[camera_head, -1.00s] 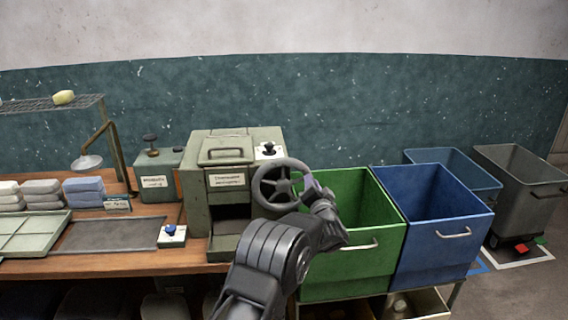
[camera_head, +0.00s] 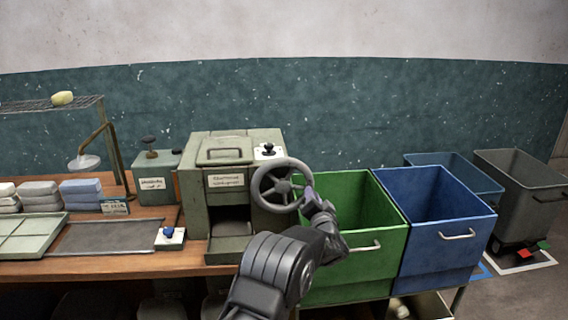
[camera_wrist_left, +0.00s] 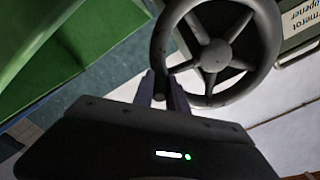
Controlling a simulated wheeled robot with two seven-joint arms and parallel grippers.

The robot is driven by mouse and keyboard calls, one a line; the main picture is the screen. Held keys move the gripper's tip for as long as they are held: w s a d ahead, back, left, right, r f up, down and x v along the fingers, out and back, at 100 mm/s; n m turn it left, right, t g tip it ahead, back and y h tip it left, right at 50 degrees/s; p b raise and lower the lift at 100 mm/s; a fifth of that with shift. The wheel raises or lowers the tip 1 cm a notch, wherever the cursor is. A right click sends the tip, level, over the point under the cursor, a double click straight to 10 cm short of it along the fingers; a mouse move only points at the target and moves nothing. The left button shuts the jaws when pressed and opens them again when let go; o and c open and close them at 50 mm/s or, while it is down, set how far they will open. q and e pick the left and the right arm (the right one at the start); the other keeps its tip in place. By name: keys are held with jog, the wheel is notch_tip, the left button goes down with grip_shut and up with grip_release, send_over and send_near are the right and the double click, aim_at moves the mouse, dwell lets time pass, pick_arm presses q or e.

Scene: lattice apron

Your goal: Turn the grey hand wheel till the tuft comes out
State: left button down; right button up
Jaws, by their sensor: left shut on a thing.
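The grey hand wheel (camera_head: 259,183) stands upright on the right front of a grey-green machine (camera_head: 193,205). It fills the upper part of the left wrist view, where its rim (camera_wrist_left: 262,62), hub and spokes show. My left gripper (camera_head: 308,196) is at the right side of the rim. In the left wrist view its two fingers (camera_wrist_left: 163,92) are closed around a dark part at the wheel's lower left edge; I cannot tell whether it is rim or handle. No tuft shows at the machine's dark front opening (camera_head: 229,242). My right gripper is not in view.
A green bin (camera_head: 350,270) stands just right of the wheel, close under my left wrist, with a blue bin (camera_head: 430,265) beside it. A small blue-button box (camera_head: 171,239) and folded cloths (camera_head: 80,190) are on the bench to the left.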

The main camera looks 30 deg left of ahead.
aim_at(301, 221)
pick_arm(q)
jog(key=f, duration=0.1)
jog(key=f+b, duration=0.1)
jog(key=f, duration=0.1)
jog(key=shift+s+a, duration=0.35)
jog(key=shift+a, duration=0.05)
jog(key=shift+f+b, duration=0.1)
jog(key=shift+b, duration=0.2)
jog(key=shift+s+a+f+b, duration=0.25)
jog(key=shift+a+f+b, duration=0.1)
jog(key=shift+f+b, duration=0.2)
jog(key=shift+s+a+f+b, duration=0.25)
jog(key=shift+a+f+b, duration=0.1)
jog(key=shift+f+b, duration=0.15)
jog(key=shift+s+a+f, duration=0.15)
jog(key=shift+a+f, duration=0.1)
jog(key=shift+s+a, duration=0.1)
